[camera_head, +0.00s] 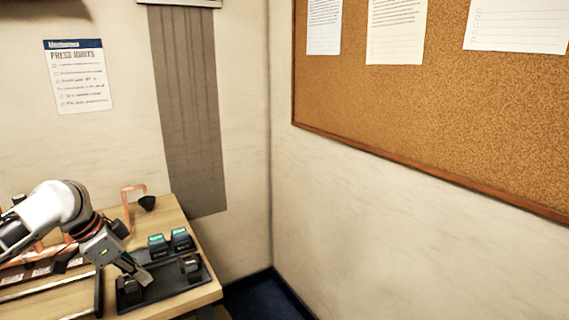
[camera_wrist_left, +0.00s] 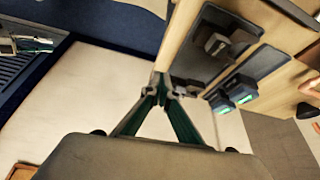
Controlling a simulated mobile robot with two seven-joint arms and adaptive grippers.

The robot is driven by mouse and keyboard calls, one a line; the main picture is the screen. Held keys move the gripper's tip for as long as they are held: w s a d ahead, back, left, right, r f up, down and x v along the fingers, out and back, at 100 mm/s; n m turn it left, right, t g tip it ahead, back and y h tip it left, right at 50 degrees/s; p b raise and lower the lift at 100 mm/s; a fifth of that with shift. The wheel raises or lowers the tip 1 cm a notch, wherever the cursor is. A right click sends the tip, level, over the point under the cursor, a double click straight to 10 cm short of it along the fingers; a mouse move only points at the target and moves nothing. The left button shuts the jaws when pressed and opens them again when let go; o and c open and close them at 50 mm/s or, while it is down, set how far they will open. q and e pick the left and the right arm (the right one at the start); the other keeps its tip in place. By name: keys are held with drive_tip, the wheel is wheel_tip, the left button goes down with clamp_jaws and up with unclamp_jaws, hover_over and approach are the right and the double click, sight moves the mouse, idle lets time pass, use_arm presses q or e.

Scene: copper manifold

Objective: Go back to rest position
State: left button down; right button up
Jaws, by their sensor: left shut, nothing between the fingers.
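My left gripper (camera_head: 136,272) reaches in from the left over the wooden table (camera_head: 178,215), close to the dark tray (camera_head: 172,284) near the right edge. Its fingers are together and empty; the wrist view shows the closed tips (camera_wrist_left: 163,88) beside the table's edge. In the tray stand dark blocks, one at its right (camera_head: 190,267) and one close to the fingers. I cannot tell whether the fingers touch the tray. My right gripper does not show in either view.
Two dark devices with green displays (camera_head: 158,246) (camera_head: 181,239) stand behind the tray. A copper pipe (camera_head: 132,192) and a black cup (camera_head: 147,203) are farther back. A cork board (camera_head: 430,110) hangs on the right wall. Floor right of the table is clear.

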use_arm(q)
drive_tip(key=s+d+f+n+t+h, duration=0.1)
drive_tip(key=s+d+f+t, duration=0.15)
drive_tip(key=d+f, duration=0.75)
drive_tip(key=s+d+f+n+t+h, duration=0.1)
drive_tip(key=s+d+f+n+t, duration=0.15)
drive_tip(key=d+f, duration=0.75)
drive_tip(key=s+a+f+n+t+y, duration=0.1)
drive_tip(key=s+a+f, duration=0.3)
drive_tip(key=s+f, duration=0.3)
drive_tip(key=s+a+f+n+t+y, duration=0.1)
drive_tip(key=s+a+f, duration=0.3)
drive_tip(key=s, duration=0.9)
wheel_tip(320, 180, down, 4)
drive_tip(key=shift+s+r+n+y, duration=0.25)
drive_tip(key=shift+n+y, duration=0.1)
drive_tip(key=shift+y, duration=0.45)
drive_tip(key=shift+a, duration=0.1)
